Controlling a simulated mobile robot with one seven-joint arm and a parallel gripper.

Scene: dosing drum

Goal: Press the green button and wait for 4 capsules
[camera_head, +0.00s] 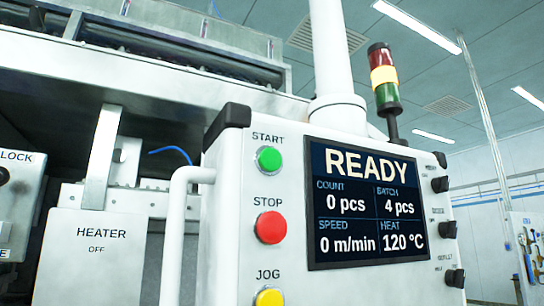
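The green START button (269,159) is on the upper left of the white control panel (231,254), beside the screen. It looks unpressed, with nothing touching it. The screen (367,205) reads READY, COUNT 0 pcs, BATCH 4 pcs, SPEED 0 m/min and HEAT 120 °C. No capsules show in this view. My gripper is not in view.
A red STOP button (270,227) and a yellow JOG button (269,297) sit below the green one. A white curved rail (177,235) runs left of the panel. A HEATER box (88,262) marked OFF is further left. A stack light (384,78) stands behind the panel.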

